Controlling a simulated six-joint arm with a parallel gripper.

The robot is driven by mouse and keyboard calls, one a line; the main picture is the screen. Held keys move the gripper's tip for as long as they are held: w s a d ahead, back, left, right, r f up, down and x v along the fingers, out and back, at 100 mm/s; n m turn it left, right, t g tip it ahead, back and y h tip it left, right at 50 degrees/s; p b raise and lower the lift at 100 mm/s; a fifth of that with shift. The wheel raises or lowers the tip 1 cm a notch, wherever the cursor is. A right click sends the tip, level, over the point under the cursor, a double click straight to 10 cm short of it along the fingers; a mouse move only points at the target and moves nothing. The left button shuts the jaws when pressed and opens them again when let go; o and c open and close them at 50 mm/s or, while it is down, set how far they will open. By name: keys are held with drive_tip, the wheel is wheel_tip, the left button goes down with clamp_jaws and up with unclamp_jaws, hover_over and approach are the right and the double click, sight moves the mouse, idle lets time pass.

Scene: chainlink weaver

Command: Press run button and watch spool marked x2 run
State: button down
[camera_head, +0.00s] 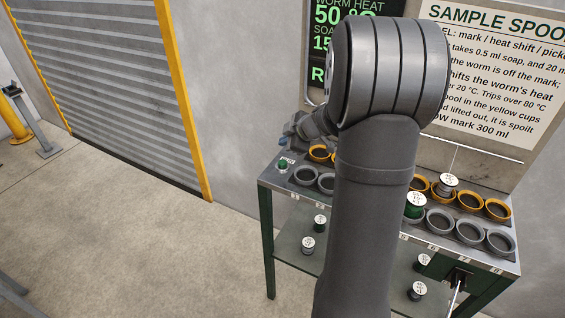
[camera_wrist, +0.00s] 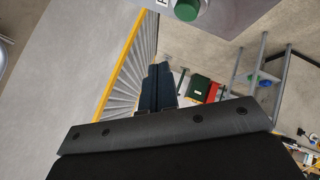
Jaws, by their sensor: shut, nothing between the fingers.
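The green run button (camera_head: 283,165) stands at the left end of the bench top. It also shows at the top edge of the wrist view (camera_wrist: 187,9), on a grey surface. My gripper (camera_head: 287,141) is just behind and above the button in the head view, partly hidden by my arm. In the wrist view its dark fingers (camera_wrist: 157,70) are together and empty, apart from the button. Spools with white marked tops stand on the bench, including one in a yellow cup (camera_head: 447,184) and a green one (camera_head: 416,204). I cannot read which is marked x2.
The bench top (camera_head: 413,232) holds yellow cups (camera_head: 469,201) and grey cups (camera_head: 439,220), several empty. More spools (camera_head: 307,244) stand on the lower shelf. A heat display (camera_head: 322,72) and a sample spool sign (camera_head: 490,70) are partly covered by my arm.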

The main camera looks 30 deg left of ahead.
sight(285, 164)
drive_tip(key=shift+f, duration=2.5)
drive_tip(key=shift+f, duration=0.1)
drive_tip(key=shift+f, duration=0.35)
